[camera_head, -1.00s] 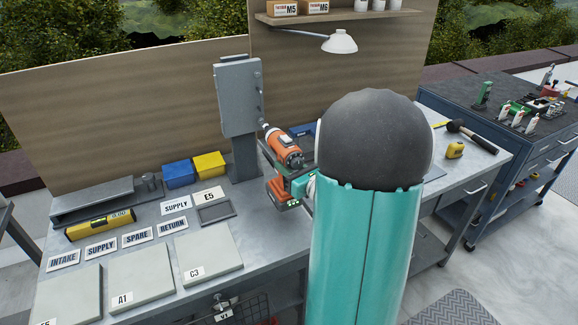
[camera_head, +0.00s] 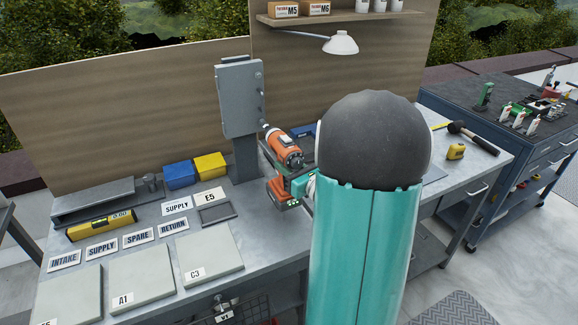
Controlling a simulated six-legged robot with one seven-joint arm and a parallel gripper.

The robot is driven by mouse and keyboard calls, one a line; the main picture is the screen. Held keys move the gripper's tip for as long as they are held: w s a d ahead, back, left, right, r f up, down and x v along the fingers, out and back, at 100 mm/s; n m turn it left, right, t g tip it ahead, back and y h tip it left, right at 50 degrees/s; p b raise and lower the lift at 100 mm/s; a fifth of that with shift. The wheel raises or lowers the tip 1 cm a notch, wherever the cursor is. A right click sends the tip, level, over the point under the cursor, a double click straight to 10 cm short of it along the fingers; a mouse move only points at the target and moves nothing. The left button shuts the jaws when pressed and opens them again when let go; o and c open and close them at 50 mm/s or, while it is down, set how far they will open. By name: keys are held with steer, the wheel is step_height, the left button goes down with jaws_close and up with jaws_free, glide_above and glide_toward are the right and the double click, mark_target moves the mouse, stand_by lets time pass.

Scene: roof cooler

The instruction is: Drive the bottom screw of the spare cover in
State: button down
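The spare cover (camera_head: 236,97) is a grey upright panel on a grey post (camera_head: 244,158) at the back of the bench. Screw heads show along its right edge. An orange and black power drill (camera_head: 285,152) is level with the panel's lower right edge, its bit pointing left at the bottom screw (camera_head: 264,122). Whether the bit touches the screw is too small to tell. My gripper (camera_head: 297,187) is at the drill's handle and appears to be shut on it. My teal arm with its dark round joint hides part of the gripper and the bench behind.
Blue (camera_head: 179,174) and yellow bins (camera_head: 210,165) stand left of the post. Label cards, a yellow level (camera_head: 101,225) and flat pale panels (camera_head: 208,252) lie on the bench's left. A lamp (camera_head: 340,43) hangs above. A hammer (camera_head: 472,137) and tape measure (camera_head: 455,152) lie at right.

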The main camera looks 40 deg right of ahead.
steer(key=shift+w+d+r, duration=0.1)
steer(key=shift+w+d, duration=0.05)
steer(key=shift+w, duration=0.45)
steer(key=shift+w+d+r, duration=0.1)
steer(key=shift+w+d, duration=0.05)
steer(key=shift+w, duration=0.45)
stand_by(2.5)
steer(key=s+a, duration=0.1)
steer(key=s, duration=0.5)
steer(key=shift+s+a, duration=0.4)
stand_by(1.2)
stand_by(0.5)
